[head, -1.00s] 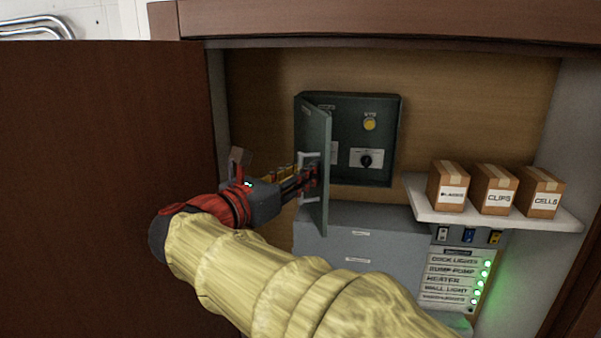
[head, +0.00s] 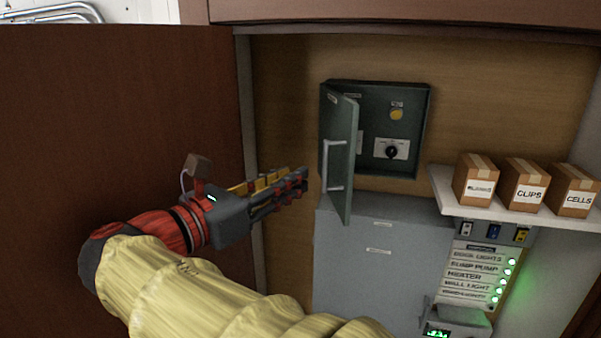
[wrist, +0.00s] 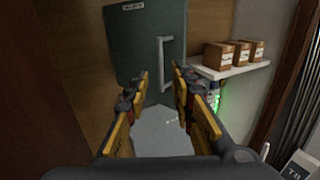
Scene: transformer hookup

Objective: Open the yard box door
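The yard box (head: 411,132) is a dark green wall box with a yellow lamp and a black rotary knob inside. Its door (head: 340,152) stands swung out to the left, so the inside shows. A pale bar handle (head: 334,166) is on the door's outer face. In the wrist view the door (wrist: 145,40) fills the top middle, with its handle (wrist: 164,64) beyond the fingers. My gripper (head: 304,181) is left of the handle in the head view, apart from it. In the wrist view its two fingers (wrist: 161,85) are spread with nothing between them.
A grey cabinet (head: 368,265) stands below the yard box. A shelf (head: 440,190) with three cartons (head: 526,183) is at the right, above a labelled switch panel (head: 477,273) with green lights. A large brown door panel (head: 110,130) is at the left, close to my arm.

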